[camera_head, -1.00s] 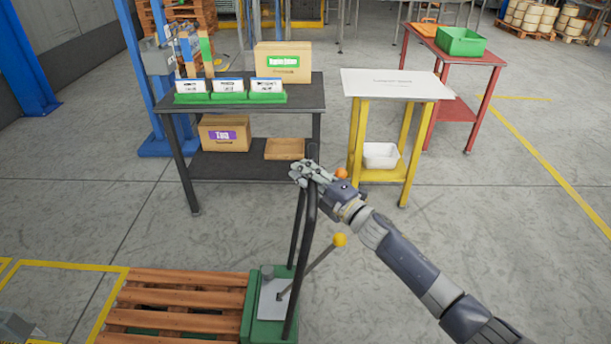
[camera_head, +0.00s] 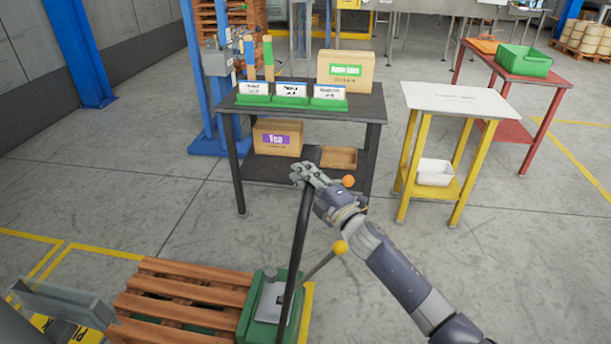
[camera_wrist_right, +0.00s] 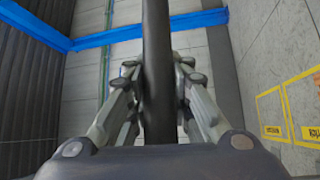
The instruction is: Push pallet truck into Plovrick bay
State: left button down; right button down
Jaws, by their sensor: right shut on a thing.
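The pallet truck (camera_head: 268,309) is green with a black upright handle (camera_head: 299,240) and a lever with a yellow knob (camera_head: 340,247). It stands at the lower middle of the head view, with a brown wooden pallet (camera_head: 185,293) over its forks. My right gripper (camera_head: 309,176) is shut on the handle near its top. The right wrist view shows the dark handle bar (camera_wrist_right: 158,75) between the fingers (camera_wrist_right: 158,98). Yellow floor lines (camera_head: 100,250) lie around the pallet, and the bay's name cannot be read. My left gripper is not in view.
A dark table (camera_head: 355,112) with green trays and boxes stands ahead, with a yellow-legged table (camera_head: 455,98) and a red table (camera_head: 530,75) to its right. A blue post (camera_head: 75,50) stands at left. The middle floor is clear.

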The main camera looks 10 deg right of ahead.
jog(key=shift+s+d+f, duration=0.25)
jog(key=shift+d+f, duration=0.1)
jog(key=shift+f, duration=0.3)
jog(key=c, duration=1.6)
grip_release()
jog(key=shift+o, duration=0.9)
jog(key=shift+a, duration=0.1)
jog(key=v, duration=1.2)
jog(key=shift+r, duration=0.2)
